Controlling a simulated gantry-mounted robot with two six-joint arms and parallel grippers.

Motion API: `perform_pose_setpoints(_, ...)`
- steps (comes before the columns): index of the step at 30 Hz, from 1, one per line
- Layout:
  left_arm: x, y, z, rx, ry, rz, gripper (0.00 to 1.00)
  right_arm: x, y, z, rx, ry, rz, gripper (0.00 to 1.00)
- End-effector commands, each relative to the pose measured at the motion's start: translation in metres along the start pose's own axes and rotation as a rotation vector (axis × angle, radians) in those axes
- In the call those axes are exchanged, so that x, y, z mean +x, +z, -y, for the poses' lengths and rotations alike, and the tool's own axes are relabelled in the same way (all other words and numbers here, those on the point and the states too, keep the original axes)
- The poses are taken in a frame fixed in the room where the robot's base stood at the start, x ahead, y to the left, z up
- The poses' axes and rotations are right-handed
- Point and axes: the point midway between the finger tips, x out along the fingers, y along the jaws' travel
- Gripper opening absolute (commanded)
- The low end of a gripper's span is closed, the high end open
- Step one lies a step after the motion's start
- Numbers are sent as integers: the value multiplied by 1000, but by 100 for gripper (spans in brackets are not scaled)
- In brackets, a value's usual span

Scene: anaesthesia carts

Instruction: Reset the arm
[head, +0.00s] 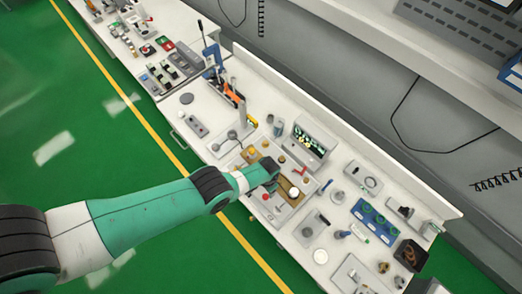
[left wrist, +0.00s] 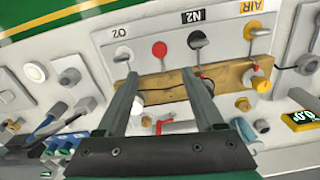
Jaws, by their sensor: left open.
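My left arm reaches in from the left in the head view, and its gripper (head: 268,168) is over the white cart top, above a brown board with small knobs. In the left wrist view the two dark fingers of the left gripper (left wrist: 160,78) are spread apart. They point at a brass-coloured bar (left wrist: 170,84) on a pale panel (left wrist: 135,35). A pale round knob (left wrist: 155,96) shows between the fingers, and I see nothing gripped. I cannot tell whether the fingers touch the bar. My right gripper is not in view.
The panel has upside-down O2, N2 (left wrist: 194,16) and AIR labels, metal levers and a red knob (left wrist: 159,49). In the head view a blue rack (head: 372,220) and a dark box (head: 411,254) stand to the right. Green floor (head: 70,110) lies left of the cart.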

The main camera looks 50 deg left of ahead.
Motion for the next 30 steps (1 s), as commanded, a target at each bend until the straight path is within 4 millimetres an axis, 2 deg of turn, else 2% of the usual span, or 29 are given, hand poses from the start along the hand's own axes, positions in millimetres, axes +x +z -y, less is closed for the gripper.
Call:
perform_pose_setpoints(13, 0, 0, 0, 1, 0, 0, 69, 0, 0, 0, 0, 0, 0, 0)
perform_pose_setpoints(15, -4, -7, -4, 11, 0, -12, 69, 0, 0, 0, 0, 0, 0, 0)
perform_pose_setpoints(17, -13, -23, -6, 15, -1, -51, 69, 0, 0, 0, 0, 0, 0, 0)
perform_pose_setpoints(20, -44, -73, -9, 24, -4, -179, 69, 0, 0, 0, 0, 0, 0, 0)
perform_pose_setpoints(21, -64, -98, -10, 28, -5, -250, 69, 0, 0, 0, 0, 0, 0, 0)
perform_pose_setpoints(23, -98, -137, -13, 33, -6, -367, 69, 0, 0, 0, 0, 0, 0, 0)
perform_pose_setpoints(24, -125, -162, -15, 36, -6, -448, 69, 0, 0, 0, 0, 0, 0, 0)
perform_pose_setpoints(26, -168, -194, -19, 40, -6, -570, 69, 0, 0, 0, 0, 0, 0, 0)
perform_pose_setpoints(27, -198, -213, -21, 42, -5, -651, 69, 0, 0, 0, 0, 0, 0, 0)
perform_pose_setpoints(29, -246, -237, -24, 45, -3, -772, 69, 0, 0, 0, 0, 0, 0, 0)
perform_pose_setpoints(30, -279, -250, -26, 46, -2, -853, 69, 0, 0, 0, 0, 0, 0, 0)
